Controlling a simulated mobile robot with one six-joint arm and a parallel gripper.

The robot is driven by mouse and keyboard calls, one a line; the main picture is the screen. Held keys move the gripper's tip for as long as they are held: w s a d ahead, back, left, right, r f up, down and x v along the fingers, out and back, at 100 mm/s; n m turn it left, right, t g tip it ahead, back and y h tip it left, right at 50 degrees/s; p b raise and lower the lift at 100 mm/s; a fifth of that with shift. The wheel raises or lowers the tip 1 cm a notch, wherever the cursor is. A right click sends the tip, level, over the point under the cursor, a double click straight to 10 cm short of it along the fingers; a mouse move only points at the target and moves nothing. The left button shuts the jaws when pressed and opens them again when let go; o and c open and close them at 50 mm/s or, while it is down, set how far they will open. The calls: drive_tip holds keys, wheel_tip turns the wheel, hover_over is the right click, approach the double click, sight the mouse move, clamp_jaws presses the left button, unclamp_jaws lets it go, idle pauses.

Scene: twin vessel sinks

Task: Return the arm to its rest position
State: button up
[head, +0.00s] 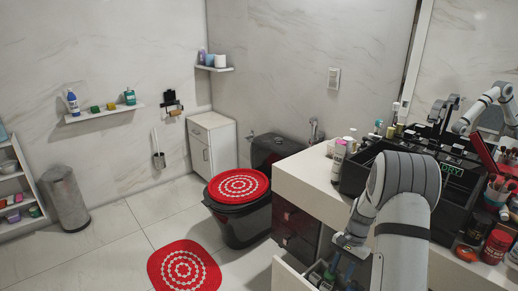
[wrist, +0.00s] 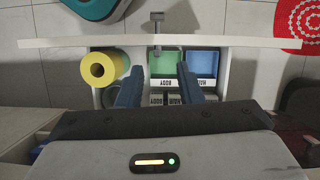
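My arm (head: 400,200) reaches down in the right foreground of the head view, in front of the counter. My gripper (head: 338,270) points down over an open drawer (head: 287,277). In the wrist view my gripper (wrist: 160,72) has its two blue fingers wide apart with nothing held between them. Below the fingers are a green box (wrist: 165,62), a blue box (wrist: 203,63) and a yellow roll (wrist: 98,69) in the drawer. How far the fingertips are above these things is hard to tell.
The white counter (head: 307,177) beside my arm carries a black organizer (head: 455,188), bottles and a red jar (head: 495,246). A toilet with a red lid cover (head: 238,186) stands left of the counter.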

drive_tip(key=s+a+r+n+t+h+p, duration=0.1)
drive_tip(key=s+a+r, duration=0.1)
drive_tip(key=r, duration=0.5)
drive_tip(key=s+a+r+n+p, duration=0.1)
drive_tip(key=s+a+r, duration=0.15)
drive_tip(key=r, duration=0.35)
drive_tip(key=s+a+r+n+t+h+p, duration=0.1)
drive_tip(key=s+a+r+n+t+p, duration=0.1)
drive_tip(key=s+r, duration=0.7)
drive_tip(key=s+a+r+n+t+p, duration=0.2)
drive_tip(key=s+a+r+n+p, duration=0.1)
drive_tip(key=s+a+r+n, duration=0.2)
drive_tip(key=s+a+r, duration=0.2)
drive_tip(key=s+r, duration=0.2)
drive_tip(key=s, duration=0.1)
drive_tip(key=shift+a+h, duration=0.25)
drive_tip(key=shift+h, duration=0.15)
drive_tip(key=shift+s, duration=0.1)
